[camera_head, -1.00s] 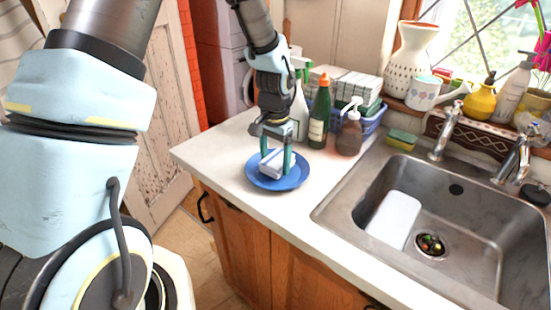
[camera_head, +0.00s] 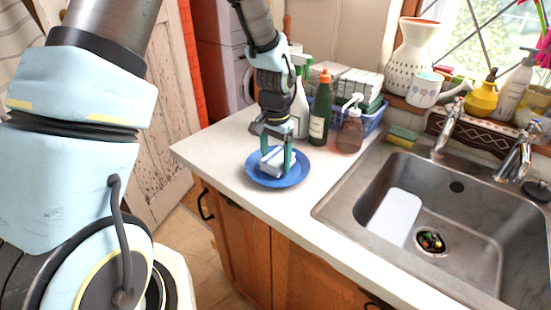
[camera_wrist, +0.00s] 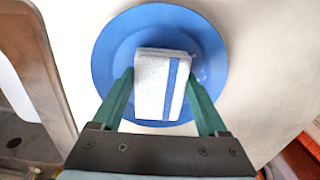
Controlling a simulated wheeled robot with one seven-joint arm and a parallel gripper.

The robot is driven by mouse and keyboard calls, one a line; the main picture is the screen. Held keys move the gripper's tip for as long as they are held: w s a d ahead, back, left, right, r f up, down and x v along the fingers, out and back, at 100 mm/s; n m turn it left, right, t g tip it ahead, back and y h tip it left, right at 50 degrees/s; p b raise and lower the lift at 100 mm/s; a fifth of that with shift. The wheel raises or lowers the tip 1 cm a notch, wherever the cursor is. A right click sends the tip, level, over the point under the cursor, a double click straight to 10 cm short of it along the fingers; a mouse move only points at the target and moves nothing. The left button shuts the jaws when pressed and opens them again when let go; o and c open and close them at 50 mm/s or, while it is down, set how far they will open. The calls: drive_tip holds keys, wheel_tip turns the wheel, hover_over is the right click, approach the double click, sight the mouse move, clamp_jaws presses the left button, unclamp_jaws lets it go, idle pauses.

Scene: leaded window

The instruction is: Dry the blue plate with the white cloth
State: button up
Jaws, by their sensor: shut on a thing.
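The blue plate (camera_head: 291,180) lies on the white counter to the left of the sink. It also shows in the wrist view (camera_wrist: 108,52), with a few pale shiny spots to the right of the cloth. The white cloth (camera_head: 272,163) is a folded block with a blue stripe, seen clearly in the wrist view (camera_wrist: 152,85). My gripper (camera_head: 277,158) points down over the plate, and its green fingers are shut on the cloth's two sides, as the wrist view shows (camera_wrist: 161,92). The cloth is at the plate's surface; I cannot tell how firmly it touches.
The steel sink (camera_head: 335,213) is to the right, with a white board (camera_head: 394,217) inside. The counter's front edge is close to the plate.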

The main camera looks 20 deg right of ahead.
drive_tip(key=shift+f, duration=0.35)
drive_tip(key=shift+d, duration=0.15)
